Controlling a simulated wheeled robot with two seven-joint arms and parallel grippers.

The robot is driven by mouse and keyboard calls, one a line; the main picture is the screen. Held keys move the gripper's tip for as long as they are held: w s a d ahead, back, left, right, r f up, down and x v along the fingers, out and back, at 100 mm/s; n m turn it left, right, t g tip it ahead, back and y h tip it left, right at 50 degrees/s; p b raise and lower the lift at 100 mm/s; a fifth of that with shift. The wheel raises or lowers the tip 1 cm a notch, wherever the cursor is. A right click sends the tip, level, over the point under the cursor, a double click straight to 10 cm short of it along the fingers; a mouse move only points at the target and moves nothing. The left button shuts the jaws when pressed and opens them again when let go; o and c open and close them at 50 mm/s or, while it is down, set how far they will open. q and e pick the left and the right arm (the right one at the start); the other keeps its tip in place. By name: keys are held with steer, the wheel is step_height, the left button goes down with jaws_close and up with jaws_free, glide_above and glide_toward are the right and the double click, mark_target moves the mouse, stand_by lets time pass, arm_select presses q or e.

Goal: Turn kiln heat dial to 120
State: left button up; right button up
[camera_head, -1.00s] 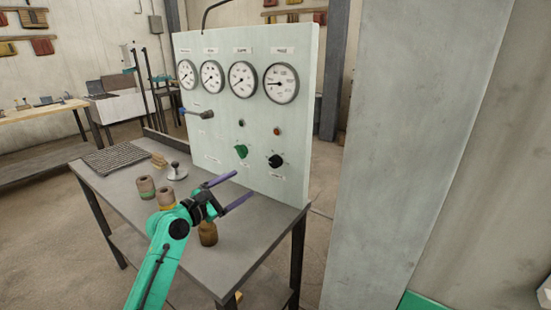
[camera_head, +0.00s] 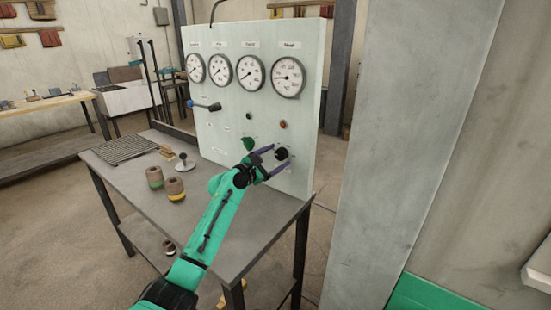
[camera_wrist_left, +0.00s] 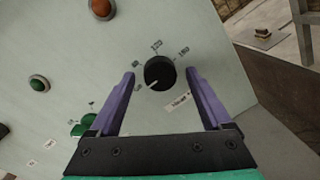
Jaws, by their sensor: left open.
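The black dial (camera_head: 282,154) sits low on the right of the pale panel (camera_head: 232,118). In the left wrist view the dial (camera_wrist_left: 159,73) shows a light pointer mark at its lower left, with small labels around it that are too small to read surely. My left gripper (camera_head: 272,159) is open, with its purple fingers in front of the panel at the dial. In the left wrist view the fingers (camera_wrist_left: 160,76) stand on either side of the dial, with gaps between. Contact cannot be told. My right gripper is out of view.
A green knob (camera_head: 248,144) is left of the dial, and a red button (camera_head: 283,125) is above it. A blue-handled lever (camera_head: 205,106) sticks out further left.

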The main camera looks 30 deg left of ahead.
arm_select(q)
jaws_close()
steer(key=shift+m, duration=0.4)
steer(key=m+p, duration=0.1)
steer(key=m, duration=0.6)
steer(key=m+y, duration=0.1)
steer(key=m, duration=0.2)
steer(key=shift+d+g+p, duration=0.1)
steer(key=shift+g+p, duration=0.2)
steer(key=shift+p, duration=0.05)
steer(key=m, duration=0.6)
steer(key=shift+y, duration=0.3)
steer(key=m, duration=0.5)
steer(key=shift+d+f+m+y+p, duration=0.1)
steer(key=shift+m+y+p, duration=0.2)
steer(key=shift+m+p, duration=0.1)
